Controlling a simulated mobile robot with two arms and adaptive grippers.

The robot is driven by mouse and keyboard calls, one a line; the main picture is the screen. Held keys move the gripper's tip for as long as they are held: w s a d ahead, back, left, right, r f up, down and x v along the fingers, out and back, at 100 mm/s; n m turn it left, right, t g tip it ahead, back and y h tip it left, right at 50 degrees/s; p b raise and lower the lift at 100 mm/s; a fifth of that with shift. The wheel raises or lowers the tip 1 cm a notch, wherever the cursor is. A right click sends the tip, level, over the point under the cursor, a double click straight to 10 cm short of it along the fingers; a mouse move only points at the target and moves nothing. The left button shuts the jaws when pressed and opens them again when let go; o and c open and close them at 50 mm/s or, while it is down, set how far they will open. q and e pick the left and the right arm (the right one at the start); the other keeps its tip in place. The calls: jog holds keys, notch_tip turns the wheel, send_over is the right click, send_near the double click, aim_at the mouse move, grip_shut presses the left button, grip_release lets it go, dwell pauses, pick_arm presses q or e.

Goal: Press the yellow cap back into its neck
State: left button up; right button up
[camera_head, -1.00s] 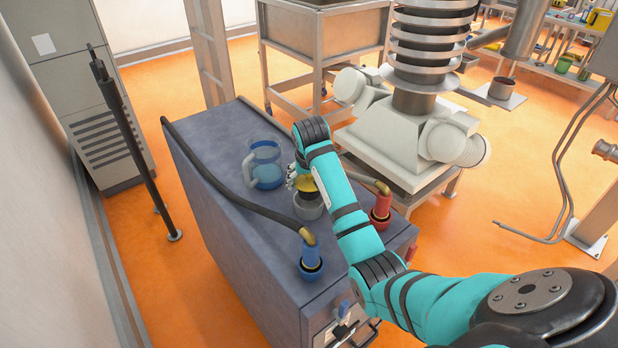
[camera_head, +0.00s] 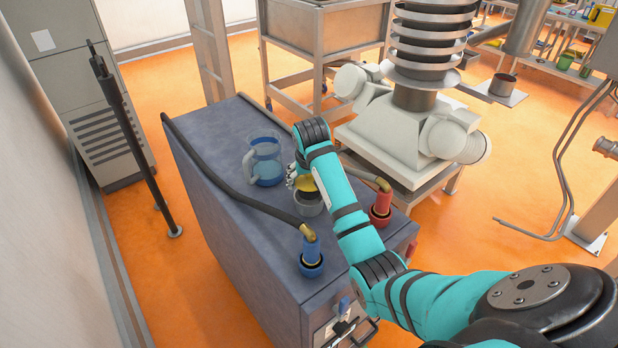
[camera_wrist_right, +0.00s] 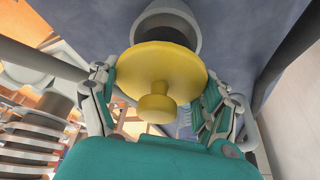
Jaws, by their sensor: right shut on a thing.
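The yellow cap (camera_head: 306,183), a round disc with a knob, is over the near part of the grey neck (camera_head: 308,204) on the blue-grey cabinet top. In the right wrist view the cap (camera_wrist_right: 162,72) faces me knob first, between the fingers of my right gripper (camera_wrist_right: 160,88), which is shut on its rim. The neck (camera_wrist_right: 168,18) shows behind the cap's upper edge, partly hidden by it. I cannot tell whether cap and neck touch. In the head view my right gripper (camera_head: 293,176) is mostly hidden behind my teal arm. My left gripper is not in view.
A clear jug with blue contents (camera_head: 265,163) stands just left of the gripper. A blue hose fitting (camera_head: 311,255) is in front of the neck and a red one (camera_head: 381,208) to its right. A dark hose (camera_head: 235,188) crosses the cabinet top (camera_head: 210,165).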

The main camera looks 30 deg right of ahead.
jog(key=shift+f, duration=0.1)
jog(key=shift+f+b, duration=0.4)
jog(key=shift+f, duration=0.8)
jog(key=shift+f, duration=0.2)
jog(key=shift+f, duration=0.45)
jog(key=shift+s+f, duration=0.1)
jog(key=shift+f, duration=0.1)
